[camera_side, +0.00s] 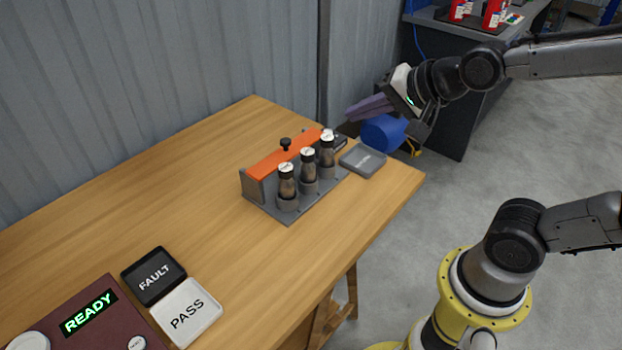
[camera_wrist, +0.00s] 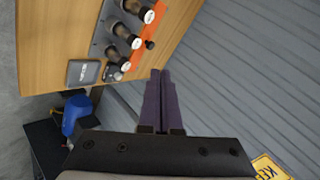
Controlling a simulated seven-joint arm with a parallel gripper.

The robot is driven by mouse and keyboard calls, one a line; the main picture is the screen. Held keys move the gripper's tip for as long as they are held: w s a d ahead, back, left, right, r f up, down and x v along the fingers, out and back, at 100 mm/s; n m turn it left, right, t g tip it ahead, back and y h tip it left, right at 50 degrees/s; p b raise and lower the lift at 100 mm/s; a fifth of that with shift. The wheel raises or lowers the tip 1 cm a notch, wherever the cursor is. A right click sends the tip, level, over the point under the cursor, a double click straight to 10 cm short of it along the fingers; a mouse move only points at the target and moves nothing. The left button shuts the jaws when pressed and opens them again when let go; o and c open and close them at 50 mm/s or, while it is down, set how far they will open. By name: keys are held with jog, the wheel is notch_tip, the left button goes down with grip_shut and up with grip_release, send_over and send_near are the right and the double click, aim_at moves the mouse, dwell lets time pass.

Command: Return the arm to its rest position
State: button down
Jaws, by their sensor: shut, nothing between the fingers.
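My gripper (camera_side: 352,112) is raised above the table's far right corner, to the right of the rack, with its purple fingers pointing left. It holds nothing. In the wrist view the two purple fingers (camera_wrist: 159,98) lie together, shut. The rack (camera_side: 291,217), grey with an orange bar, stands on the wooden table (camera_side: 200,180) below and left of my gripper. Three dark capped cylinders (camera_side: 307,170) stand upright in it. My gripper is apart from the rack and the cylinders.
A grey tray (camera_side: 362,160) lies right of the rack. A FAULT tray (camera_side: 153,275), a PASS tray (camera_side: 186,311) and a maroon READY panel (camera_side: 88,327) are at the near left. A blue object (camera_side: 384,132) is beyond the table. A corrugated wall (camera_side: 150,70) stands behind.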

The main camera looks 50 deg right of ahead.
jog(key=s+f+n+g, duration=0.2)
jog(key=s+n+g, duration=0.2)
jog(key=s+n, duration=0.9)
jog(key=shift+s+d+f+g, duration=0.25)
jog(key=shift+s+g, duration=0.15)
jog(key=shift+s, duration=0.35)
